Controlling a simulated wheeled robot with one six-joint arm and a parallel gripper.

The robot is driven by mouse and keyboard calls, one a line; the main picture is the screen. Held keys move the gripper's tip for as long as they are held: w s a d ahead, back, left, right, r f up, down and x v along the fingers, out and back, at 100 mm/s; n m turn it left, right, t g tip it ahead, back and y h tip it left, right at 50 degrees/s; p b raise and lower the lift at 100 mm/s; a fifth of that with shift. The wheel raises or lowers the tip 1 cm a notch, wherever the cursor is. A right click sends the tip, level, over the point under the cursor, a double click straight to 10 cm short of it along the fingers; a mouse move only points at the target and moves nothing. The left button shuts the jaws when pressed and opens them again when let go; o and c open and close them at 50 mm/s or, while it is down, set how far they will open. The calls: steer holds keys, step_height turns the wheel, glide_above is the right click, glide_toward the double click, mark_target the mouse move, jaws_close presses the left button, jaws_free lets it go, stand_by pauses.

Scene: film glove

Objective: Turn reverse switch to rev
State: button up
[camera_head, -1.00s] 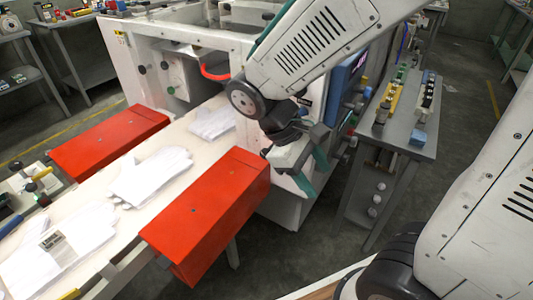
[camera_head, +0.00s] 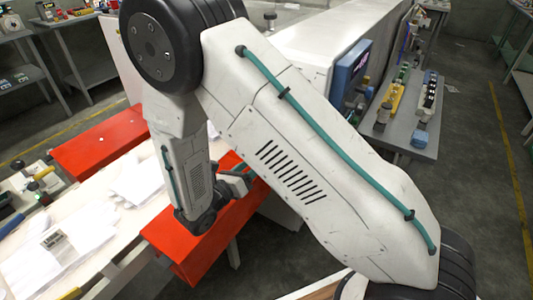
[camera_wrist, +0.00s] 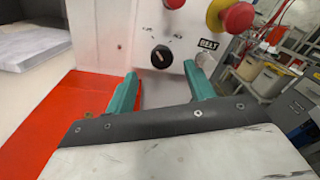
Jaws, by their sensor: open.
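In the wrist view, a black rotary switch knob (camera_wrist: 161,56) with a light mark sits on a white panel (camera_wrist: 150,25). It appears ahead of and between the two teal fingers of my gripper (camera_wrist: 163,85). The fingers are apart with nothing between them, and the knob looks a little beyond their tips. Lettering by the knob is too small to read, so I cannot tell its setting. In the head view my gripper (camera_head: 235,182) is low by the red cover (camera_head: 195,245), partly hidden behind my arm. The panel face is hidden there.
A red button (camera_wrist: 237,17) on a yellow base and another red knob (camera_wrist: 174,4) are above the switch. A red surface lies left of my gripper. White gloves (camera_head: 135,185) lie on the machine bed.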

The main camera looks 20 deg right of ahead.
steer(key=x, duration=0.7)
steer(key=shift+d, duration=0.15)
steer(key=c, duration=1)
